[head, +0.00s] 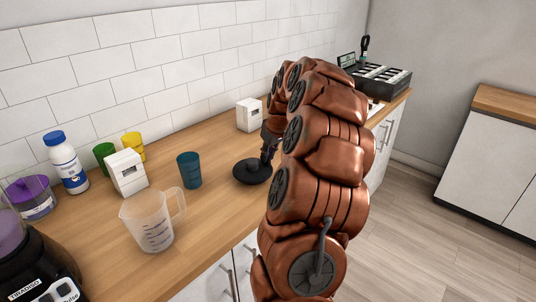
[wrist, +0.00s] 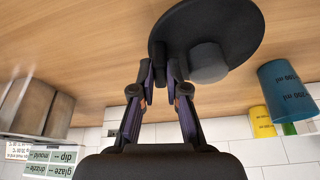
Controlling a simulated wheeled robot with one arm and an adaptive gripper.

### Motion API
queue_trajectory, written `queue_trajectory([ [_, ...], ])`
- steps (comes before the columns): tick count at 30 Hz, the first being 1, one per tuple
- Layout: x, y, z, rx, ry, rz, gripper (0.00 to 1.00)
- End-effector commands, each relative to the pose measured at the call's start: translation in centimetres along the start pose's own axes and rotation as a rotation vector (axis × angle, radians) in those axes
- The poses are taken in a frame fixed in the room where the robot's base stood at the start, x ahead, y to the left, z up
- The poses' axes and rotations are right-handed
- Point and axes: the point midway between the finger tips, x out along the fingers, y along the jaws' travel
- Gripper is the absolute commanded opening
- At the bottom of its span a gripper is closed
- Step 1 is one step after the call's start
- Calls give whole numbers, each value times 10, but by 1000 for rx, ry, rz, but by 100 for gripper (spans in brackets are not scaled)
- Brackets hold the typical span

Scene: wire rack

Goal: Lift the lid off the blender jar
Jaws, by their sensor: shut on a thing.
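A round black lid (head: 250,173) with a short grey-black cylinder on its face shows over the counter, left of my arm. In the wrist view, the lid (wrist: 225,25) fills the top centre. My gripper (wrist: 166,72) is shut on a part at the lid's edge, beside the cylinder. In the head view my gripper (head: 267,152) is partly hidden by my arm. I cannot tell whether the lid touches the counter. A purple-tinted jar (head: 10,230) on a black blender base (head: 40,272) is cut off at the lower left; its top is only partly visible.
A measuring jug (head: 150,225), teal cup (head: 189,170), white box (head: 126,172), green cup (head: 103,155), yellow cup (head: 133,145) and white bottle (head: 66,165) stand left of the lid. Another white box (head: 249,115) and a dark rack (head: 378,80) are farther back.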

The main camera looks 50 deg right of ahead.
Motion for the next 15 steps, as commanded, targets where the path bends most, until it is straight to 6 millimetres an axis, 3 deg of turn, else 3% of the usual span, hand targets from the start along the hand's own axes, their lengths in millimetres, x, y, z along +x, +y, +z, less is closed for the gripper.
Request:
queue_trajectory([
  [15,8,0,3,0,0,0,0],
])
